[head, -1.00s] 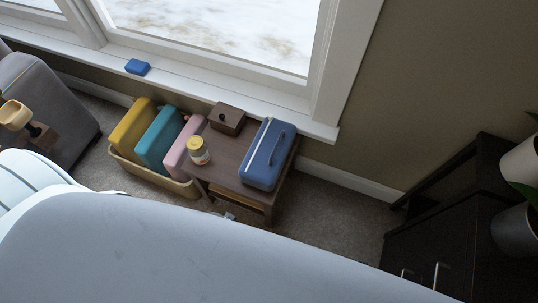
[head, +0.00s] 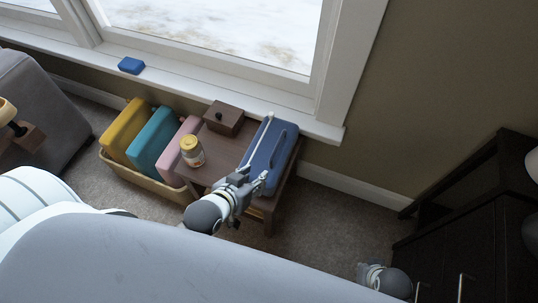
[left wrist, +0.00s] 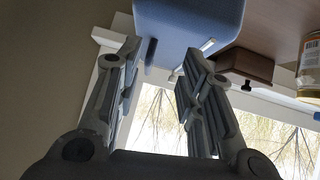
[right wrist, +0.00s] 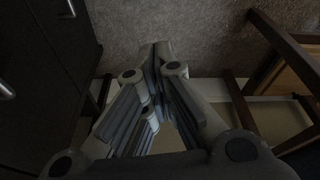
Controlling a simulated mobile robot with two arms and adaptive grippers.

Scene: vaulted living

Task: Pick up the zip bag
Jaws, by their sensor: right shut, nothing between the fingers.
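The zip bag appears to be the blue case (head: 284,152) with a dark handle and a pale zip line. It lies on the wooden side table by the window. It also shows at the top of the left wrist view (left wrist: 198,22). My left gripper (head: 252,180) is in front of the bag's near end and covers part of it. In the left wrist view its fingers (left wrist: 160,62) are apart, with nothing held; I cannot tell whether they touch the bag. My right gripper (right wrist: 155,60) is shut and empty, low over the carpet, away from the bag.
A jar (head: 192,153) and a small brown box (head: 224,118) share the side table (head: 216,168). A bin (head: 145,180) with yellow, teal and pink items stands to its left. A blue block (head: 131,66) lies on the windowsill. A dark cabinet (head: 440,255) stands at right.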

